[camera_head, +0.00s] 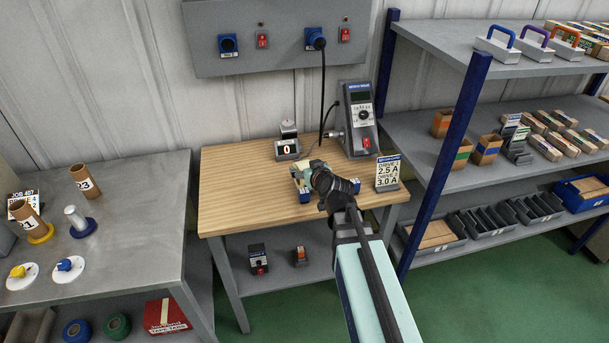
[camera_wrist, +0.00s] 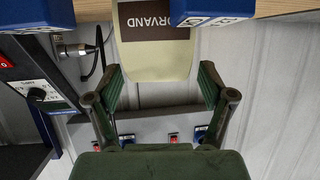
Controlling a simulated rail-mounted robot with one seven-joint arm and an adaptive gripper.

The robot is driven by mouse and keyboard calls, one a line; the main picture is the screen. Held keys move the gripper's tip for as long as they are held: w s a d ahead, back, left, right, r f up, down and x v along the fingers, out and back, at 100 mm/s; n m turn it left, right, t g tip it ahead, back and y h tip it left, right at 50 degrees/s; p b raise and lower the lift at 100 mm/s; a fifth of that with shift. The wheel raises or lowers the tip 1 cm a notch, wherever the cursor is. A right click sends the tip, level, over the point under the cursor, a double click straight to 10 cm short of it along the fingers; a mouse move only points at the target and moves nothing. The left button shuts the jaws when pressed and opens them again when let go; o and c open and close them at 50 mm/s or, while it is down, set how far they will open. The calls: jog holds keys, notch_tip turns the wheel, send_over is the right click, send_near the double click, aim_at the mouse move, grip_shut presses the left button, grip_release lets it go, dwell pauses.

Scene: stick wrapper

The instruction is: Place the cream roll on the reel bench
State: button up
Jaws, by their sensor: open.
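A cream piece with a brown label (camera_wrist: 155,60) lies between and just beyond my fingertips in the wrist view. I cannot tell whether it is the cream roll or whether the fingers touch it. My gripper (camera_head: 308,180) is over the wooden table (camera_head: 235,190) at a small blue stand (camera_head: 303,195), and hides most of that spot. In the wrist view my gripper (camera_wrist: 162,88) is open. A grey metal bench (camera_head: 130,215) at the left carries reel-like posts with a yellow base (camera_head: 41,236) and a blue base (camera_head: 83,228); it may be the reel bench.
A counter unit (camera_head: 288,142), a power supply (camera_head: 358,120) with a hanging cable and a sign (camera_head: 388,174) surround the arm on the table. A blue-posted shelf (camera_head: 460,130) stands at the right.

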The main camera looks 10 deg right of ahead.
jog(key=p+x, duration=0.1)
jog(key=x, duration=0.3)
jog(key=shift+w+f+p, duration=0.2)
jog(key=shift+f+p, duration=0.1)
jog(key=shift+s, duration=0.1)
jog(key=c, duration=1.3)
jog(key=shift+c, duration=0.8)
jog(key=shift+r, duration=0.15)
